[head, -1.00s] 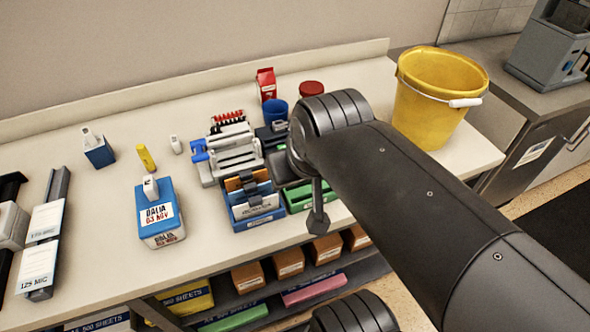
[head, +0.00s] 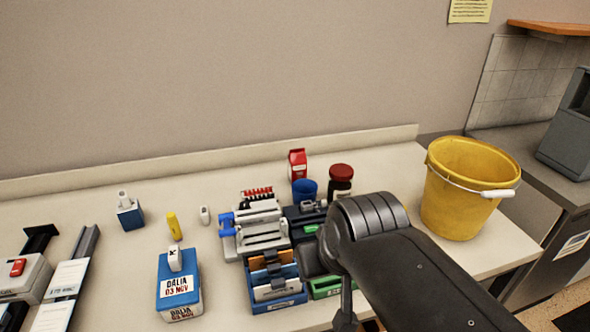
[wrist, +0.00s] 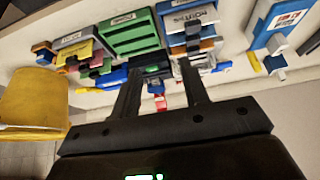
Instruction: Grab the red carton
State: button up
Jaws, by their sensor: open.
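The red carton (head: 297,163) stands upright at the back of the counter, against the low back ledge, behind the blue cup (head: 304,191) and left of a dark jar with a red lid (head: 341,176). In the wrist view a small part of the red carton (wrist: 163,101) shows between the fingers, further off. My gripper (wrist: 157,75) is open, with nothing between its fingers, and is apart from the carton. In the head view the gripper itself does not show clearly; my arm covers the counter at the right front.
A white and blue device (head: 258,228), a blue tray of cards (head: 276,284) and a green box (head: 326,286) crowd the counter in front of the carton. A yellow bucket (head: 463,190) stands to the right. A blue DALIA box (head: 179,287) is on the left.

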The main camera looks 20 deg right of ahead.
dwell(0.4)
jog(key=o, duration=0.8)
